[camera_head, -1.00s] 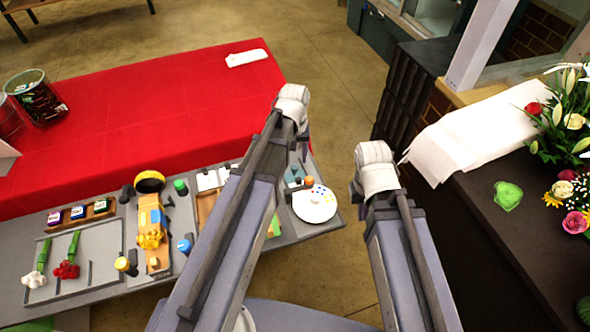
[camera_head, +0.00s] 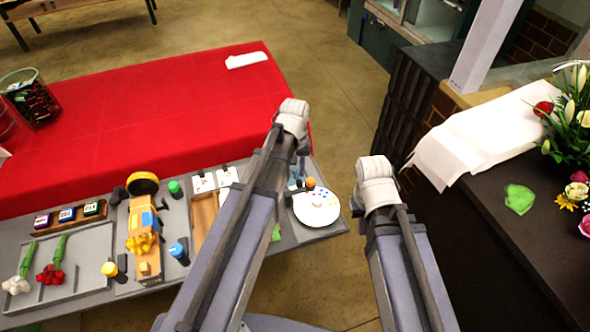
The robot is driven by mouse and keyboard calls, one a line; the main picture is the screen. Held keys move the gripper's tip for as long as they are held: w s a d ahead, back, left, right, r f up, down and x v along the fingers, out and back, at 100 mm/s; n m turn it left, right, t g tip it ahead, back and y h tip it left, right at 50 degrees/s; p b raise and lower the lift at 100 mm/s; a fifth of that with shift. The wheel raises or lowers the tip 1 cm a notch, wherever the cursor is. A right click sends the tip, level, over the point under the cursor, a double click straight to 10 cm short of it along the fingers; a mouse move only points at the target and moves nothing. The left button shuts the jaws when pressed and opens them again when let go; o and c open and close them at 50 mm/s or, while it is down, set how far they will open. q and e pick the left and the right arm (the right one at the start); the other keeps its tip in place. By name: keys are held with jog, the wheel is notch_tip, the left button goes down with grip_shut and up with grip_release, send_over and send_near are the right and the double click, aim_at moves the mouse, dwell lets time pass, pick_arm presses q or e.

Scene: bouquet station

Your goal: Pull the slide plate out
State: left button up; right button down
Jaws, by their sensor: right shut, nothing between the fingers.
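I cannot tell for sure which part is the slide plate. A flat grey tray (camera_head: 88,280) with thin raised edges lies at the lower left of the grey table. A red flower (camera_head: 50,274) and a white flower (camera_head: 16,285) with green stems lie on it. Beside it stands a yellow device (camera_head: 140,232) with a blue part on a grey base. My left gripper (camera_head: 300,172) is mostly hidden below its wrist, near the table's right part; its fingers cannot be made out. My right gripper (camera_head: 356,204) shows only as a dark bit beside its wrist, shut and empty, right of the table.
A white round plate (camera_head: 316,210) with coloured dots is at the table's right end. A wooden tray (camera_head: 204,212) and small bottles (camera_head: 179,252) stand nearby. A red-covered table (camera_head: 140,130) is behind. A dark counter (camera_head: 480,230) with flowers (camera_head: 572,125) is at right.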

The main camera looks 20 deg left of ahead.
pick_arm(q)
grip_shut()
dwell(1.0)
